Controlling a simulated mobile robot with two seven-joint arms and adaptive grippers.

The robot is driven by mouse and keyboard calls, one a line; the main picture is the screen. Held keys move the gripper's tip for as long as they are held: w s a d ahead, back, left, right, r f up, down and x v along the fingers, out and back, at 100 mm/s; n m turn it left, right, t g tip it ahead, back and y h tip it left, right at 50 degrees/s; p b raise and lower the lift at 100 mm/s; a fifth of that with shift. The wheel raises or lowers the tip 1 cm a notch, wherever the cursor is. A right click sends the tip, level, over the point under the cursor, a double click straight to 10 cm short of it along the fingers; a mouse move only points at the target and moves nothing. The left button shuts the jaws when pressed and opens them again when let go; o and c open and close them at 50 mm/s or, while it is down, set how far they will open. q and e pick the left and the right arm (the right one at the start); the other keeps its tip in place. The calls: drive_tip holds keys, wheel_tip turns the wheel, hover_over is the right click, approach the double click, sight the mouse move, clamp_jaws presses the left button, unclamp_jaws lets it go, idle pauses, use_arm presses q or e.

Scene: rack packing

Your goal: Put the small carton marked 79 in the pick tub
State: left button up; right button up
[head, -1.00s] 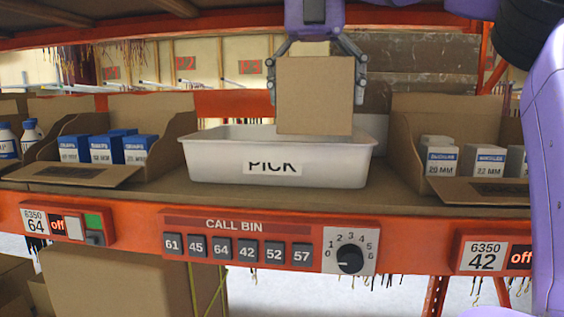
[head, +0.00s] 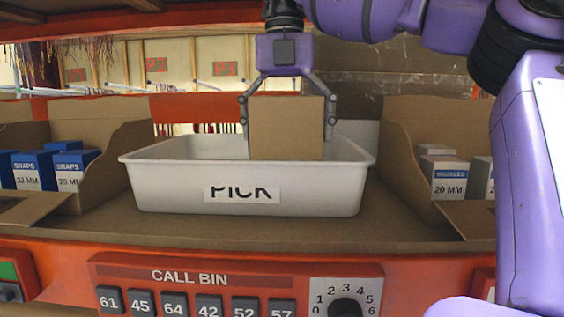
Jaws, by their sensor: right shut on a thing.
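The small brown carton (head: 287,128) is held upright, its lower part inside the opening of the white pick tub (head: 160,195). I see no number on the side facing me. My right gripper (head: 288,112) comes from above and is shut on the carton, one finger at each side. The tub stands on the shelf, with the label PICK on its front. Whether the carton touches the tub's floor is hidden by the front wall. My left gripper is out of view.
An open cardboard bin with blue boxes (head: 68,165) stands left of the tub. Another bin with white boxes (head: 442,180) stands at right. The call bin panel (head: 230,280) is on the orange shelf front. An upper shelf beam crosses the top.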

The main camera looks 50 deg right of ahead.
wheel_tip(320, 180, down, 5)
drive_tip(key=shift+w+d+r+p, duration=0.1)
drive_tip(key=shift+p, duration=0.2)
drive_tip(key=o, duration=1.2)
drive_tip(key=shift+c, duration=0.2)
drive_tip(key=r, duration=1.2)
drive_tip(key=shift+a+b, duration=0.2)
drive_tip(key=shift+b, duration=0.1)
